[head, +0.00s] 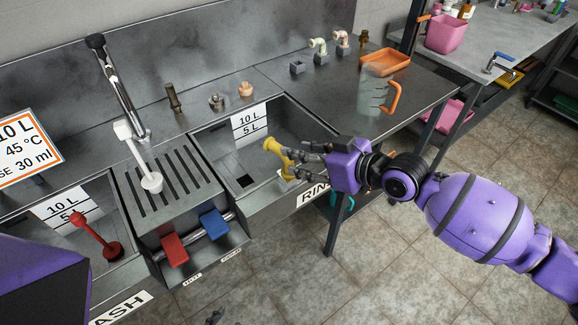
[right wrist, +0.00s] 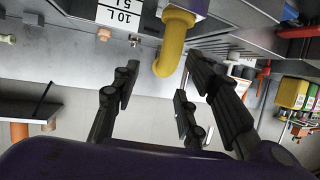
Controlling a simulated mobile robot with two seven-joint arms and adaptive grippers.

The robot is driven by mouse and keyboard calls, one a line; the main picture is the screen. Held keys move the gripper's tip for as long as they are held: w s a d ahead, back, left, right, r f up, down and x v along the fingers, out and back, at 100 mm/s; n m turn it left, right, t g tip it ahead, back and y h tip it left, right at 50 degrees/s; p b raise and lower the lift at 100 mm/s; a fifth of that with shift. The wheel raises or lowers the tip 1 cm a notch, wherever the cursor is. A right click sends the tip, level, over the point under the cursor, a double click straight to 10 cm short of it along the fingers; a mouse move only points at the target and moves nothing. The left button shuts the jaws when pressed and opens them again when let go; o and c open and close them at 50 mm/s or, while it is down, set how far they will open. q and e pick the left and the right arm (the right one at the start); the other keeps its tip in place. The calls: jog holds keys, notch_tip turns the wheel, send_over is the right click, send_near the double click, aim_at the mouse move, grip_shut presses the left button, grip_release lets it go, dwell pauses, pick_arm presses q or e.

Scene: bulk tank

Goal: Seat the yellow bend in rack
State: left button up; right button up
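The yellow bend (head: 272,146) is a curved pipe piece at the front edge of the rinse sink. My right gripper (head: 290,162) reaches it from the right, with its dark fingers close around it. In the right wrist view the bend (right wrist: 173,47) lies between the spread fingers, nearer the right-hand ones, with a gap on the left. I cannot tell whether a finger touches it. A grey block with an empty top (head: 297,67) stands on the back counter beside blocks bearing a green bend (head: 318,46) and a pink bend (head: 342,39). Dark tips at the bottom edge may be my left gripper (head: 215,316).
The rinse sink (head: 225,150) lies under the bend. A clear jug with an orange handle (head: 378,92) and an orange tray (head: 386,62) stand on the right counter. Counter in front of the blocks is clear.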

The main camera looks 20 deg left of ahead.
jog(key=x, duration=0.3)
jog(key=p+x, duration=0.1)
jog(key=x, duration=0.1)
jog(key=shift+s+a+r, duration=0.2)
jog(key=shift+a+r, duration=0.1)
jog(key=shift+a, duration=0.25)
jog(key=shift+w+a+f, duration=0.15)
jog(key=shift+a+f, duration=0.1)
grip_shut()
